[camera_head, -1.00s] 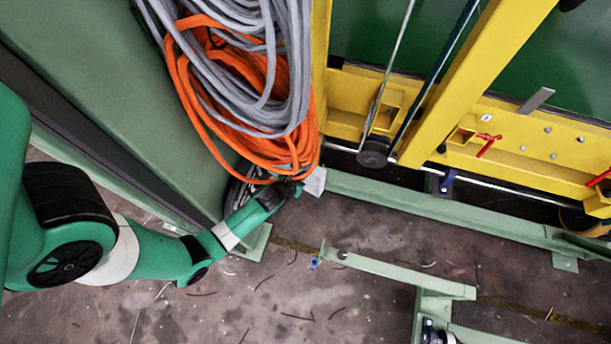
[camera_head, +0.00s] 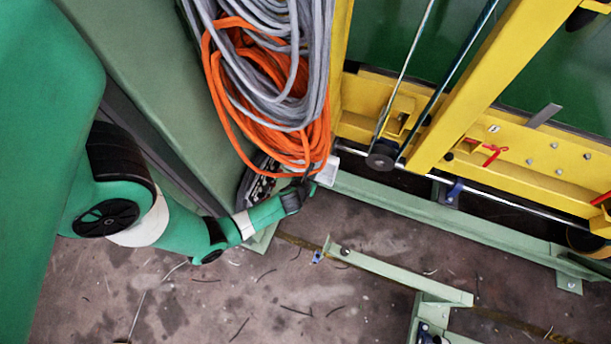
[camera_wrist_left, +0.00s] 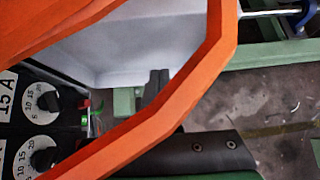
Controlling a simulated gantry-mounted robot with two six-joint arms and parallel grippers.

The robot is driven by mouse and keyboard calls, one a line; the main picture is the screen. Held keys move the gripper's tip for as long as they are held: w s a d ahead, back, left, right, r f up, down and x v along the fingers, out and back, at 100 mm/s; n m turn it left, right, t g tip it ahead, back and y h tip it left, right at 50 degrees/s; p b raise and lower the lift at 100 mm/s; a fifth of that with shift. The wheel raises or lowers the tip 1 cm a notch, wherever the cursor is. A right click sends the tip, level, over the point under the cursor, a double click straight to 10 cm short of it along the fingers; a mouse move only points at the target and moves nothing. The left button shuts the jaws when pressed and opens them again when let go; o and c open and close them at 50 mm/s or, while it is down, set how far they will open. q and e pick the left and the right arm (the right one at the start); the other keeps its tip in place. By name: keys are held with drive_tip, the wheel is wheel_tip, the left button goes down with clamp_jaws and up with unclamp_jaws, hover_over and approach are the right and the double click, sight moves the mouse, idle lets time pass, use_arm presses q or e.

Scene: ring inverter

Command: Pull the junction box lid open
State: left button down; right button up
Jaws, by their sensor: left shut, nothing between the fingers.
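The junction box (camera_head: 258,182) is on the side of the green cabinet, partly behind hanging cables. Its black panel (camera_wrist_left: 65,130) with round knobs marked 15 A shows in the left wrist view. The pale grey lid (camera_head: 328,173) stands swung out from the panel; its inner face (camera_wrist_left: 130,45) fills the top middle of the wrist view. My left gripper (camera_head: 308,183) is beside the lid. In the wrist view its dark fingertips (camera_wrist_left: 157,82) are together, empty, in front of the lid's inner face. Contact with the lid cannot be told. My right gripper is not in view.
Orange cable (camera_head: 300,150) hangs just above my left gripper; a strand (camera_wrist_left: 170,110) crosses close to the wrist camera. Grey cable (camera_head: 290,60) hangs above. A yellow frame (camera_head: 520,160) and green floor rail (camera_head: 440,217) lie to the right. The floor below is mostly open.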

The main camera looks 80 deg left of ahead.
use_arm(q)
drive_tip(key=p+v, duration=0.5)
drive_tip(key=v, duration=0.5)
